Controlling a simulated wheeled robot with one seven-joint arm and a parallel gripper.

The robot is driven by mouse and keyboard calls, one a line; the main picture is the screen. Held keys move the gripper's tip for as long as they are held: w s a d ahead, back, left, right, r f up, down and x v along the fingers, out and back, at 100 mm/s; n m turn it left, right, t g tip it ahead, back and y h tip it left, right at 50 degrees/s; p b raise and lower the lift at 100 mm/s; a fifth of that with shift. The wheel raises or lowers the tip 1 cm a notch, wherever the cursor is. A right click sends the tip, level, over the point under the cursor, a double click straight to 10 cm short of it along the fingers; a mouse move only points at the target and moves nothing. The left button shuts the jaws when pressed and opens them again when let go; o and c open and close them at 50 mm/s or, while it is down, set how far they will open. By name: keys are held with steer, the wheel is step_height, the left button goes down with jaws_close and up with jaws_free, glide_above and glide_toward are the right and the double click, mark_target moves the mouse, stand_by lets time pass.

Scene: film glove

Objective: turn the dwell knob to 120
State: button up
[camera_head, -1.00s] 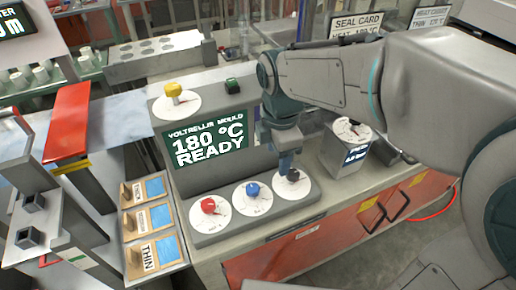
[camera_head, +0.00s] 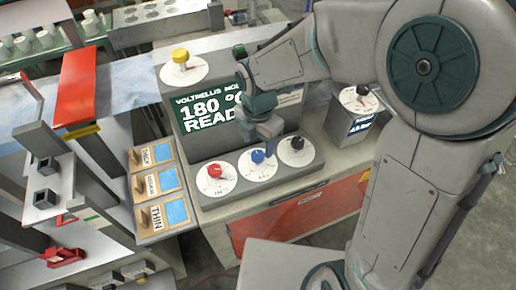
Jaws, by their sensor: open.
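Three knobs on white dials stand in a row on the grey front panel (camera_head: 236,191) of the moulding machine: a red knob (camera_head: 214,170), a blue knob (camera_head: 257,156) and a black knob (camera_head: 297,143). The print under the dials is too small to read, so I cannot tell which is the dwell knob. My gripper (camera_head: 267,150) is open and points down at the blue knob, partly covering its right side. I cannot tell whether the fingers touch it. The screen (camera_head: 208,112) reads 180 and is partly hidden by my arm.
A yellow knob (camera_head: 180,56) sits on top of the machine. A box with a black-knobbed dial (camera_head: 360,97) stands to the right. The bench front has red drawers (camera_head: 300,211).

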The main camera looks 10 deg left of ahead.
mark_target(258, 154)
steer(key=shift+f, duration=1.95)
steer(key=c, duration=1)
steer(key=shift+o, duration=0.2)
